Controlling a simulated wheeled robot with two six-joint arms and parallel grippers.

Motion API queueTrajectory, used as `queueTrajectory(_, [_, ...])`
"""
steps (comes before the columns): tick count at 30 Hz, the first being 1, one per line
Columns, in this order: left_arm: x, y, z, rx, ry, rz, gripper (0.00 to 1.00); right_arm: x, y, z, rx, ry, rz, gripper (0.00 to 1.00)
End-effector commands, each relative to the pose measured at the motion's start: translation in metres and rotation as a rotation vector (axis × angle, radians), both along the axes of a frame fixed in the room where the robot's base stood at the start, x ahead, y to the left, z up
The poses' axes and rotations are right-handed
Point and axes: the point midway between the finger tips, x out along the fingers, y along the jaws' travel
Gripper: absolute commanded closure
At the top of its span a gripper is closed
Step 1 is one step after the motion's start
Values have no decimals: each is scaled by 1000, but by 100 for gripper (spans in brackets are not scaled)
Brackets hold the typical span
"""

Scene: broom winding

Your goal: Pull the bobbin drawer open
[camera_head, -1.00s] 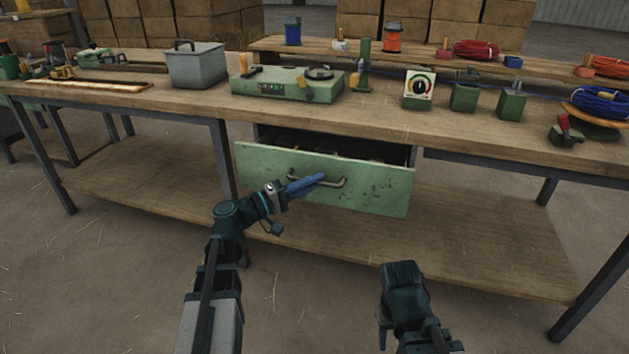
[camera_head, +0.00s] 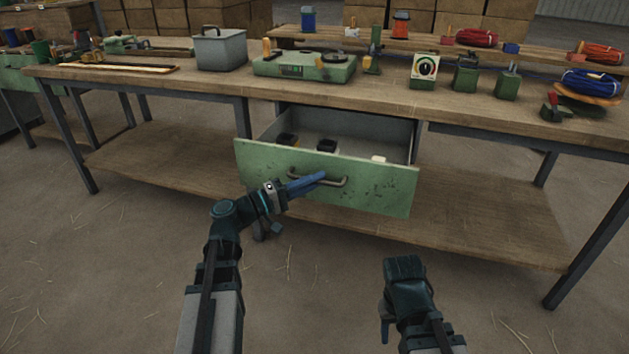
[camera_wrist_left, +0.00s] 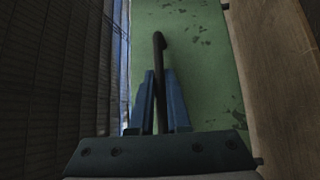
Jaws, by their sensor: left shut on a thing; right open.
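The bobbin drawer has a worn green front (camera_head: 375,192) and juts out well past the bench edge, with its inside showing. A few small dark items (camera_head: 327,146) and a white one lie in it. My left gripper (camera_head: 318,178) is shut on the drawer's metal handle (camera_head: 337,182). In the left wrist view, the blue fingers (camera_wrist_left: 160,105) close around the dark handle bar (camera_wrist_left: 159,50), with the green drawer front (camera_wrist_left: 195,60) behind. My right gripper (camera_head: 386,318) hangs low in front of the bench, away from the drawer and empty; its fingers show only in part.
The wooden workbench (camera_head: 215,83) carries a grey metal box (camera_head: 221,50), a green machine (camera_head: 304,66), a dial box (camera_head: 424,69) and wire coils (camera_head: 588,82). A lower shelf (camera_head: 480,215) runs below the drawer. The floor in front is clear.

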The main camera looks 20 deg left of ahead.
Motion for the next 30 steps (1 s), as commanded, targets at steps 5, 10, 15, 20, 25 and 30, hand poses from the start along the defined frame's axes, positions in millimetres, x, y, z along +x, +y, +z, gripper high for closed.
queueTrajectory(5, [0, 0, 0, 1, 1, 1, 69, 0, 0, 0, 0, 0, 0, 50])
queueTrajectory(10, [0, 0, 0, 1, 1, 1, 55, 0, 0, 0, 0, 0, 0, 50])
queueTrajectory(15, [0, 0, 0, 0, 0, 0, 55, 0, 0, 0, 0, 0, 0, 50])
queueTrajectory(20, [-7, 9, -2, 0, 1, 3, 55, 0, 0, -2, 0, 0, 0, 50])
queueTrajectory(25, [-29, 33, -8, 0, 0, 6, 55, 0, 0, -8, 0, 0, -1, 50])
queueTrajectory(30, [-54, 60, -13, 0, 0, 5, 55, 0, 0, -13, 0, 0, -3, 50])
